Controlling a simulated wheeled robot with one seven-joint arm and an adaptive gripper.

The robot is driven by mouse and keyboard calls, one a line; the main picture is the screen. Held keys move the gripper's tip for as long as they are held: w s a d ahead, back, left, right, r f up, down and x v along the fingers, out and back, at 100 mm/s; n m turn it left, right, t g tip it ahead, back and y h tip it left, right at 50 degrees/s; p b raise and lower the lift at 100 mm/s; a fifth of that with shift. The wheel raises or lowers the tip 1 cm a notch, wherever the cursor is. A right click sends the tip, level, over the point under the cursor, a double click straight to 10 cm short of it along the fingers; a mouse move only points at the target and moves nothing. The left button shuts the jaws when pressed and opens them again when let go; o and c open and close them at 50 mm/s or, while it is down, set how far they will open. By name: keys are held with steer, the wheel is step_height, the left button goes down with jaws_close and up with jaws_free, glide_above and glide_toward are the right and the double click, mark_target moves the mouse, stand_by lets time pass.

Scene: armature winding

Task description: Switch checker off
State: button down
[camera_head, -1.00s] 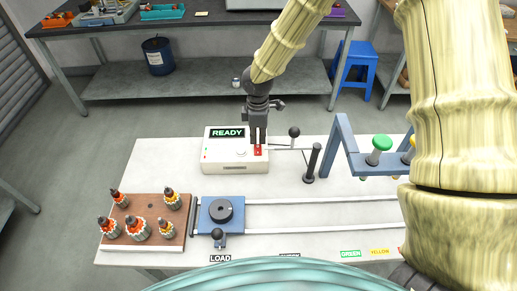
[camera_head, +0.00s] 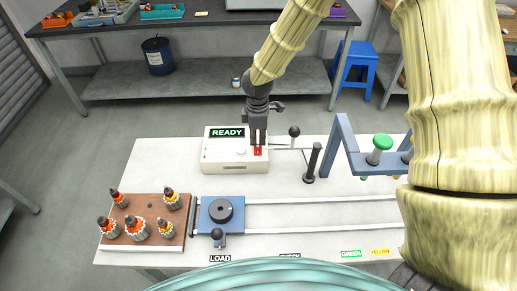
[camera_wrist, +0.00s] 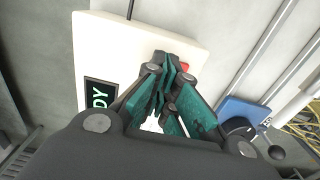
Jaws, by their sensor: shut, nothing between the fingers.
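The checker (camera_head: 222,155) is a white box on the white table with a dark display (camera_head: 228,133) reading READY in green. A red switch (camera_head: 257,151) sits at the right of its top, with a pale round button (camera_head: 241,153) to its left. My gripper (camera_head: 258,141) is shut and empty, pointing down with its fingertips at the red switch; whether they touch it I cannot tell. In the wrist view the checker (camera_wrist: 125,45) lies under my shut fingers (camera_wrist: 165,105), and a bit of red shows beside them.
A black post (camera_head: 312,163) and a ball-topped lever (camera_head: 294,132) stand right of the checker. A blue frame (camera_head: 345,140) holds green and yellow knobs. A blue carriage (camera_head: 221,228) and a brown board (camera_head: 150,242) with armatures are in front.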

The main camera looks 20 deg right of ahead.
mark_target(258, 145)
steer(key=shift+f, duration=0.7)
stand_by(0.5)
steer(key=shift+r, duration=0.1)
steer(key=shift+r+p, duration=2.7)
steer(key=shift+r, duration=0.75)
